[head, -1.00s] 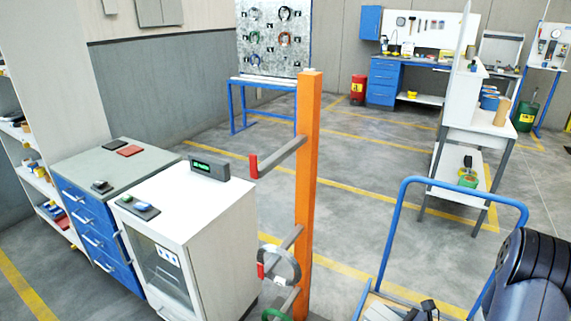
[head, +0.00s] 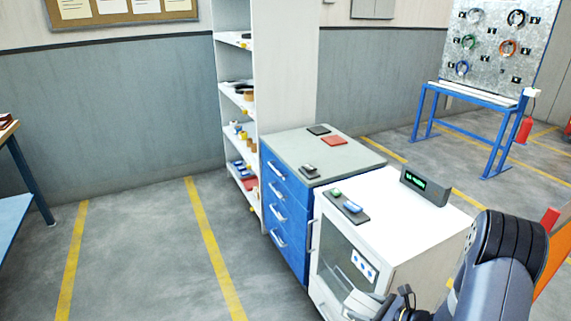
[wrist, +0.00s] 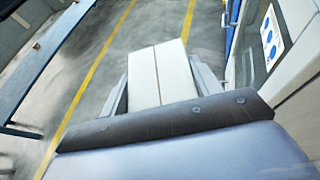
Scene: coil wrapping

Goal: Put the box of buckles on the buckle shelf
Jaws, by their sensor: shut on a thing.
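My gripper (wrist: 163,88) is shut on a pale box with a seam along its top (wrist: 160,66), which sits between the two grey fingers in the wrist view. In the head view the box (head: 360,304) shows at the bottom edge, in front of the white cabinet, partly hidden by my gripper (head: 392,304). Its contents do not show. A tall white shelf unit (head: 238,98) stands against the wall left of the blue drawers, with small goods on several boards. I cannot tell which board is for buckles. The box is well apart from it.
A white cabinet (head: 420,240) with a display (head: 425,186) stands close to my arm. Blue drawers (head: 284,215) stand beyond it. A blue table (head: 14,200) is at the left edge. The floor (head: 140,250) between table and drawers is clear.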

